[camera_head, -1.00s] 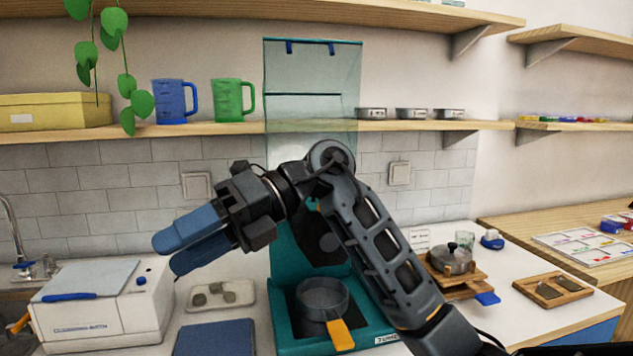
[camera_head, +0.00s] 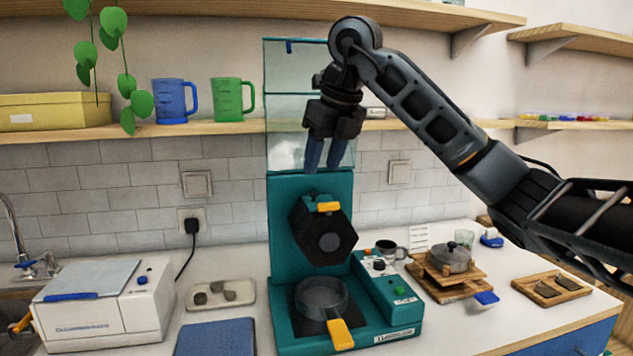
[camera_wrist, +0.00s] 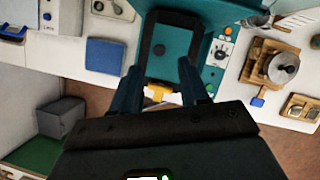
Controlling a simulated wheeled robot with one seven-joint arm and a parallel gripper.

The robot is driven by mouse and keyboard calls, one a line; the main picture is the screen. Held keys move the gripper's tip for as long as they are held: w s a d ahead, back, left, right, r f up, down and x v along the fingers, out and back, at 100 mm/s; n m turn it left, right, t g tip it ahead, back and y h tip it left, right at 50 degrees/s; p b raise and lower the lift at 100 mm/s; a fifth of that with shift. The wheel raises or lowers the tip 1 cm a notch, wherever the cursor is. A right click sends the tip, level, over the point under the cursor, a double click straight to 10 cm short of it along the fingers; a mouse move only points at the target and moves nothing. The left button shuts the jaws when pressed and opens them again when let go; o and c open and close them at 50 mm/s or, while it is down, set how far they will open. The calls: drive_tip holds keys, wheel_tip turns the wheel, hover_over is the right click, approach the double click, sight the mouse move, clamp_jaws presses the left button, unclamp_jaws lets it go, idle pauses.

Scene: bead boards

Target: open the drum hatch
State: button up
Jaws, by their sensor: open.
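The teal machine (camera_head: 285,225) stands on the counter in the head view. Its dark hexagonal drum (camera_head: 330,242) faces front, with a yellow tab (camera_head: 328,207) on its upper edge; the hatch looks closed. My gripper (camera_head: 322,168) is open and empty, pointing down just above the drum, apart from the tab. In the wrist view, a yellow piece (camera_wrist: 158,92) shows between the open fingers; I cannot tell whether it is the tab or the pan's handle. A grey pan (camera_head: 322,297) with a yellow handle sits on the machine's base under the drum.
A clear panel (camera_head: 290,70) rises behind my gripper, past the wooden shelf (camera_head: 215,129). A control box (camera_head: 390,290) is on the machine's right. A white appliance (camera_head: 105,310) and a blue mat (camera_head: 215,338) lie left. A lidded pot (camera_head: 450,258) stands right.

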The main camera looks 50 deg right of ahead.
sight(314, 192)
drive_tip(key=x, duration=0.5)
drive_tip(key=shift+w+f+p, duration=0.1)
drive_tip(key=shift+f+p, duration=0.2)
drive_tip(key=shift+p, duration=0.1)
clamp_jaws()
